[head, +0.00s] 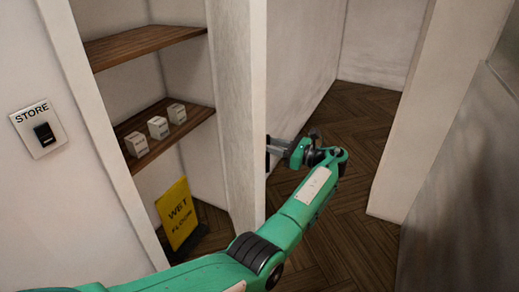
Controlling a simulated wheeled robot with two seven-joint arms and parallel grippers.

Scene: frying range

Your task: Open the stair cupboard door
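The stair cupboard stands open in the head view, with its wooden shelves (150,42) and inside in plain sight. A tall pale panel (236,110), which looks like the cupboard door swung open and seen nearly edge-on, stands right of the shelves. My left arm reaches in from the bottom left, in front of the panel's foot. My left gripper (277,148) is at the panel's right side, at about mid-height. Its fingertips are partly hidden by the panel edge, so its grip and any handle there cannot be made out. My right gripper is out of view.
Small white boxes (158,127) stand on the lower shelf. A yellow wet floor sign (179,213) stands on the cupboard floor. A STORE switch plate (39,129) is on the left wall. Bare wooden floor (345,135) lies beyond my gripper; a wall end (405,120) bounds it at right.

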